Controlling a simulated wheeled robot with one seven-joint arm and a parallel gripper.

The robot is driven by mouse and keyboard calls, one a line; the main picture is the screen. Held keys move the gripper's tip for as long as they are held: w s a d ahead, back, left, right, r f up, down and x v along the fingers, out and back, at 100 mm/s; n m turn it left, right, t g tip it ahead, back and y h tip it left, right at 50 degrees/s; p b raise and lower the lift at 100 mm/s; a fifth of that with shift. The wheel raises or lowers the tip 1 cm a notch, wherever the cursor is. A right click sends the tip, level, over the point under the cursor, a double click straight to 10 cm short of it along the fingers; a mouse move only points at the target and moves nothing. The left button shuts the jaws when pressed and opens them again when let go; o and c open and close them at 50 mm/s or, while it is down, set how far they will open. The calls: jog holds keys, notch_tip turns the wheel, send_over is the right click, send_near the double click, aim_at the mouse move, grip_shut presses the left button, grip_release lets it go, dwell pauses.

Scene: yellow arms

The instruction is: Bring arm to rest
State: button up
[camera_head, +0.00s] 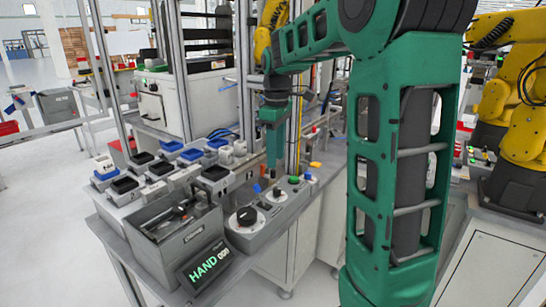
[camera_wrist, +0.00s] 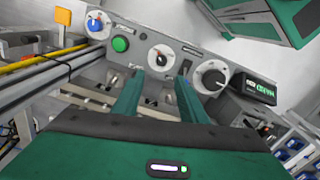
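My green arm (camera_head: 395,180) rises in the right half of the head view, bends over at the top and reaches left. My gripper (camera_head: 273,165) hangs fingers down over a grey control panel (camera_head: 258,236). In the wrist view the two green fingers of my gripper (camera_wrist: 158,84) stand apart with nothing between them. Beyond them the panel (camera_wrist: 135,42) shows dials, a green button (camera_wrist: 120,44) and a large white dial with a black knob (camera_wrist: 211,77). I cannot tell the exact gap between fingertips and panel.
A grey bin (camera_head: 180,240) with tools and a "HAND" display (camera_head: 207,264) stand left of the panel. Black trays (camera_head: 125,184) line the bench behind. Metal posts (camera_head: 183,75) rise close to my gripper. A yellow robot arm (camera_head: 522,125) stands at right.

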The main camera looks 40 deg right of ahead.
jog(key=s+a+f+m, duration=0.1)
jog(key=s+f+m, duration=0.2)
jog(key=s, duration=0.6)
jog(key=s+f+m, duration=0.3)
jog(key=s+m, duration=0.2)
jog(key=s, duration=0.5)
jog(key=s+a+f+m, duration=0.1)
jog(key=s+f+m, duration=0.2)
jog(key=s, duration=0.7)
jog(key=shift+s+a+f+m, duration=0.2)
jog(key=shift+a+f+m, duration=0.1)
jog(key=shift+m, duration=0.6)
jog(key=shift+w+f, duration=0.2)
jog(key=shift+w, duration=0.45)
jog(key=shift+o, duration=0.2)
